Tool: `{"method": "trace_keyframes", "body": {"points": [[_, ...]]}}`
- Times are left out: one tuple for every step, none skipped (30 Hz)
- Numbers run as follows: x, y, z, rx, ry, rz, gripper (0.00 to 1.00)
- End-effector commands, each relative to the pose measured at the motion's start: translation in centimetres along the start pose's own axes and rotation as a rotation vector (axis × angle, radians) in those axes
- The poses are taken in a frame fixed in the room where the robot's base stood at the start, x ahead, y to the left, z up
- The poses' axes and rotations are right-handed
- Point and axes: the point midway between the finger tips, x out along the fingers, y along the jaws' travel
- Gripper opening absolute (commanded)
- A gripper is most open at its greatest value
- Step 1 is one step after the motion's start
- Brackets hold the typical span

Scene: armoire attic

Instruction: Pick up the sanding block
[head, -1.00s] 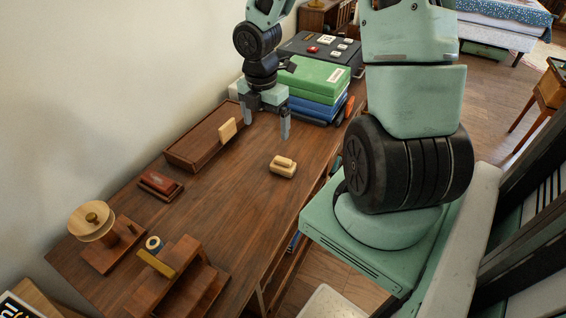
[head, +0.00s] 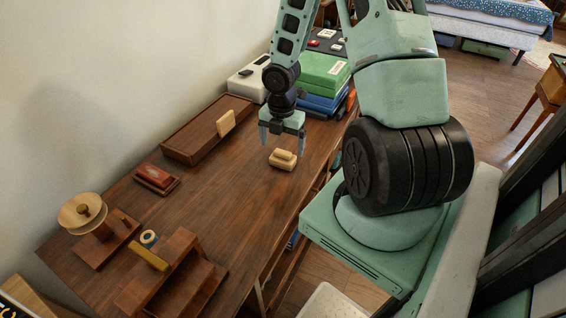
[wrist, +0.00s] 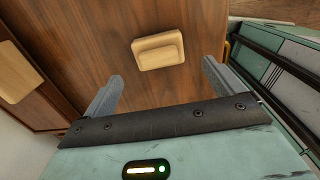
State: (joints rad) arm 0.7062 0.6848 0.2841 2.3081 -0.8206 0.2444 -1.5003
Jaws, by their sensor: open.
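The sanding block, a pale wooden block with a raised grip on top (head: 282,161), lies on the brown wooden desk (head: 215,205) near its right edge. My gripper (head: 283,149) is open and empty, just behind and above the block in the head view. In the wrist view the block (wrist: 158,52) lies ahead of and roughly centred between the two spread fingers (wrist: 162,70). Neither finger appears to touch it. No part of the block is hidden in the wrist view.
A long wooden box (head: 190,140) with a pale block (head: 226,123) stands behind left. A red-topped block (head: 155,175), a spool stand (head: 85,212) and a wooden rack (head: 180,265) are nearer. Green and blue cases (head: 322,72) stand behind. The desk left of the sanding block is clear.

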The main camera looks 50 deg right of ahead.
Motion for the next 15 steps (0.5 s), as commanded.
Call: {"method": "trace_keyframes", "body": {"points": [[0.4, 0.0, 0.0, -0.001, 0.0, -0.001, 0.94], [0.5, 0.0, 0.0, 0.0, 0.0, -0.001, 0.94], [0.7, 0.0, 0.0, 0.0, 0.0, -0.001, 0.94], [1.0, 0.0, 0.0, 0.0, 0.0, -0.002, 0.94], [1.3, 0.0, 0.1, 0.0, 0.0, -0.002, 0.94], [1.8, 0.0, 0.1, -0.002, 0.001, -0.001, 0.94], [2.4, 0.0, 0.2, -0.002, 0.001, -0.002, 0.94], [2.9, 0.0, 0.2, -0.001, 0.001, -0.003, 0.94], [3.5, 0.0, 0.3, -0.002, 0.001, -0.002, 0.94], [3.9, 0.0, 0.4, -0.001, 0.001, -0.003, 0.94], [4.4, 0.0, 0.3, -0.002, 0.002, -0.003, 0.94], [4.8, 0.0, 0.3, -0.002, 0.001, -0.002, 0.94], [5.1, 0.0, 0.3, -0.001, 0.001, -0.002, 0.94], [5.3, 0.0, 0.4, -0.001, 0.001, -0.002, 0.94], [5.5, 0.0, 0.4, -0.001, 0.001, -0.002, 0.94]]}}
